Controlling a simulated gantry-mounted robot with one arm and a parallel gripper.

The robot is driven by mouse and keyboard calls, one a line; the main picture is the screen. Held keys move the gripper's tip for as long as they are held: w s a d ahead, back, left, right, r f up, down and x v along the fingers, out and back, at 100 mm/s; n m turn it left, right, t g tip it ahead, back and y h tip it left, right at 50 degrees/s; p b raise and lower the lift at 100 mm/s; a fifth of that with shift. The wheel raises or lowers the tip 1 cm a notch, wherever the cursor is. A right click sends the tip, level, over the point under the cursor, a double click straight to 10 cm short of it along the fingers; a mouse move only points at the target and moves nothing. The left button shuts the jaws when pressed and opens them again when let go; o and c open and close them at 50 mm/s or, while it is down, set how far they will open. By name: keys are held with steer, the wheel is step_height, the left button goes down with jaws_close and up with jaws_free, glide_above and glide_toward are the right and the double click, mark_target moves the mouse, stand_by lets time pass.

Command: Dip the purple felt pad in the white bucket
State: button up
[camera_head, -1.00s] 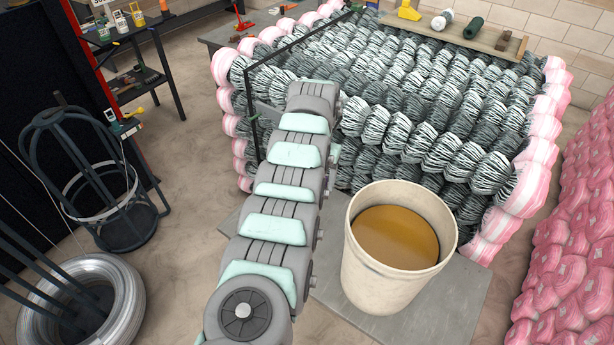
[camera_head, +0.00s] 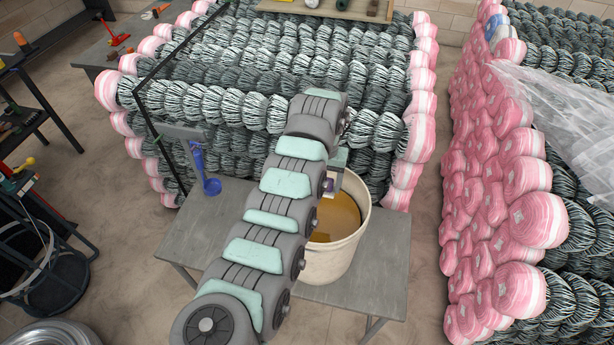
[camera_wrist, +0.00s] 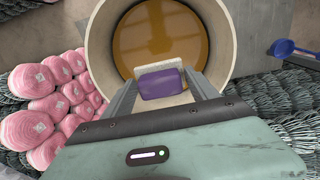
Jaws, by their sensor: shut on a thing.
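The white bucket (camera_head: 322,262) stands on a grey table and holds amber-brown liquid (camera_head: 338,216). My arm hides its left part in the head view. In the wrist view the bucket (camera_wrist: 98,40) is at the top centre. My gripper (camera_wrist: 162,86) is shut on the purple felt pad (camera_wrist: 161,83), which has a pale layer along its far edge. The pad shows over the near part of the bucket's opening in the wrist view. In the head view a small purple bit of the pad (camera_head: 328,185) shows at the bucket's far left rim. I cannot tell whether it touches the liquid.
The grey table (camera_head: 367,285) has free room right of the bucket. A blue ladle (camera_head: 204,172) is at the table's left. Chainlink rolls (camera_head: 245,65) stack behind. Pink-ended rolls (camera_head: 495,200) stand at the right, partly under clear plastic.

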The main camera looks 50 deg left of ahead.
step_height(320, 180, down, 19)
steer(key=b, duration=1)
stand_by(0.4)
step_height(320, 180, up, 14)
steer(key=p, duration=1)
steer(key=shift+f+p, duration=0.15)
steer(key=shift+p, duration=0.25)
stand_by(1.0)
steer(key=shift+r+p, duration=0.75)
steer(key=shift+r, duration=1.75)
